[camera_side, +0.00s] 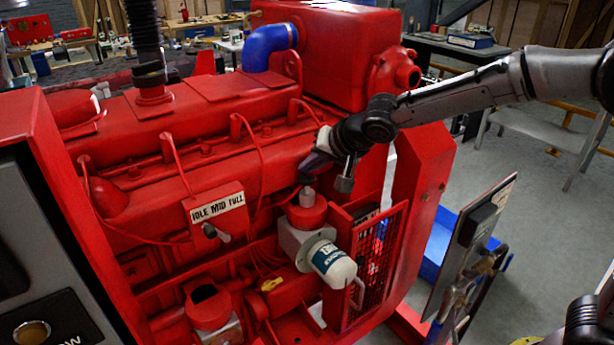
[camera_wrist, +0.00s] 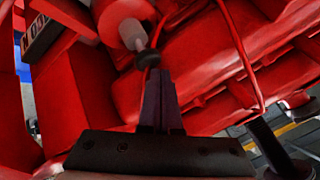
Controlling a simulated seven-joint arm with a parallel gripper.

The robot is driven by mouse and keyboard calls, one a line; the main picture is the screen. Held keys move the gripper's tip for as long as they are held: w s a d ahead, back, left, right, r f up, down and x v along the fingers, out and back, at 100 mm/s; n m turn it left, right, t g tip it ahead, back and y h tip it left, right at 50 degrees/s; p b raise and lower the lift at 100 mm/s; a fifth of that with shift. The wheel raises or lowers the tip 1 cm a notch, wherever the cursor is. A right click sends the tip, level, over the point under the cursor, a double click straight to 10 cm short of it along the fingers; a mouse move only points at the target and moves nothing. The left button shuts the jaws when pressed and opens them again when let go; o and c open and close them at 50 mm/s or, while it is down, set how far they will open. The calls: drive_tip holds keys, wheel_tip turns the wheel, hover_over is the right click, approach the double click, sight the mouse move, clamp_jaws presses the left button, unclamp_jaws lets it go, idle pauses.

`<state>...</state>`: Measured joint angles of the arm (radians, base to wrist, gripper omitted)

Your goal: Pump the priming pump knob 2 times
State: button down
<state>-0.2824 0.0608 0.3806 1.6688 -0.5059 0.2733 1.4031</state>
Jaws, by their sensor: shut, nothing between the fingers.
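The priming pump has a small dark knob (camera_side: 308,180) on a pale grey stem (camera_side: 308,196), above a red cylindrical body (camera_side: 306,212) on the filter housing. In the wrist view the dark knob (camera_wrist: 148,58) lies just beyond my fingertips, with the grey stem (camera_wrist: 132,34) behind it. My gripper (camera_side: 308,168) comes in from the upper right, tilted down over the knob. In the wrist view my gripper (camera_wrist: 158,72) has its two dark fingers together with nothing between them. The tips are at or very near the knob; I cannot tell whether they touch.
A white filter (camera_side: 336,264) hangs below the pump, beside a red mesh guard (camera_side: 376,250). To the left are the IDLE MID FULL plate (camera_side: 217,207) and its lever (camera_side: 212,231). Red pipes run close behind.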

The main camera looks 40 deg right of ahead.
sight(309, 179)
drive_tip(key=shift+s+f, duration=0.1)
drive_tip(key=shift+f, duration=1.5)
idle(1.3)
drive_tip(key=shift+r, duration=1.8)
drive_tip(key=shift+r, duration=0.1)
drive_tip(key=shift+r, duration=2.5)
drive_tip(key=shift+r, duration=1.95)
